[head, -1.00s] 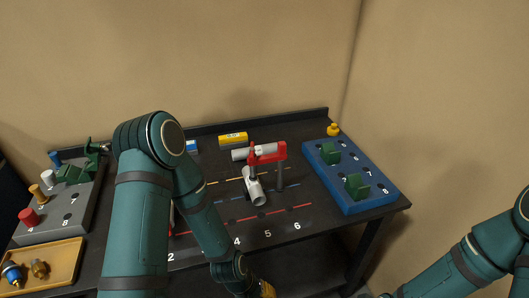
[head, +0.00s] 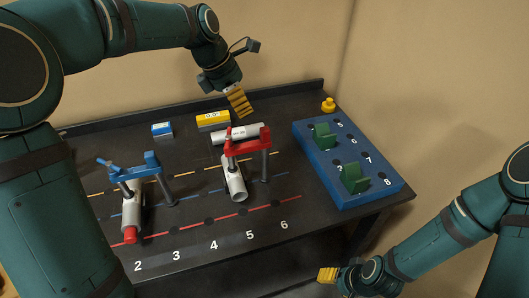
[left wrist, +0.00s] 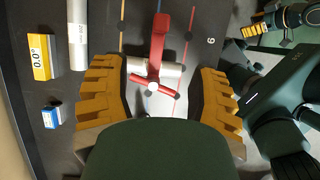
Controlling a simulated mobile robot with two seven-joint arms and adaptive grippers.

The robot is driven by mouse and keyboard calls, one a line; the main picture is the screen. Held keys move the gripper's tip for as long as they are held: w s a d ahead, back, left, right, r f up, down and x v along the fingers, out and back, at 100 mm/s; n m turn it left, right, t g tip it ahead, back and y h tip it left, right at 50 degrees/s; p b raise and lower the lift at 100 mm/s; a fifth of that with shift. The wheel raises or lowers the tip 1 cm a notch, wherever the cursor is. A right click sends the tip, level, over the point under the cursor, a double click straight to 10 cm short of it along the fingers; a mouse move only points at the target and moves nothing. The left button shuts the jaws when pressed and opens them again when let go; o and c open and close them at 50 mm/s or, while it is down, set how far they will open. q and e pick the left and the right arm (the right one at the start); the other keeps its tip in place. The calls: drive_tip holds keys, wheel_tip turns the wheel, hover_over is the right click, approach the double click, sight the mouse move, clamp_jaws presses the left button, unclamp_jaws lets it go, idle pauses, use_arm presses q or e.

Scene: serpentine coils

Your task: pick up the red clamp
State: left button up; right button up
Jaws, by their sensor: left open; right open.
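The red clamp (head: 248,142) stands on a dark post over a short white pipe (head: 235,183) in the middle of the table. My left gripper (head: 239,102) hangs in the air above and behind the clamp, with its yellow fingers pointing down. In the left wrist view the red clamp (left wrist: 158,48) lies ahead, between the two open fingers (left wrist: 158,108), with its crossed handle nearest me. Nothing is held. My right gripper (head: 328,275) is low at the front right, off the table's edge and far from the clamp; its yellow fingers show small.
A blue clamp (head: 137,170) stands over a red-ended pipe at the left. A white pipe (head: 238,133) lies behind the red clamp. Yellow (head: 213,120) and blue (head: 162,129) blocks sit at the back. A blue board (head: 350,190) with green blocks is at the right.

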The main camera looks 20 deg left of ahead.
sight(263, 139)
use_arm(q)
drive_tip(key=b+x, duration=0.1)
drive_tip(key=x, duration=0.3)
drive_tip(key=b+x, duration=0.2)
drive_tip(key=x, duration=0.3)
drive_tip(key=shift+s+f, duration=0.15)
drive_tip(key=shift+f, duration=0.2)
drive_tip(key=b+x, duration=0.1)
drive_tip(key=x, duration=0.4)
drive_tip(key=shift+b, duration=0.3)
drive_tip(key=shift+o, duration=0.2)
clamp_jaws()
drive_tip(key=shift+r, duration=0.1)
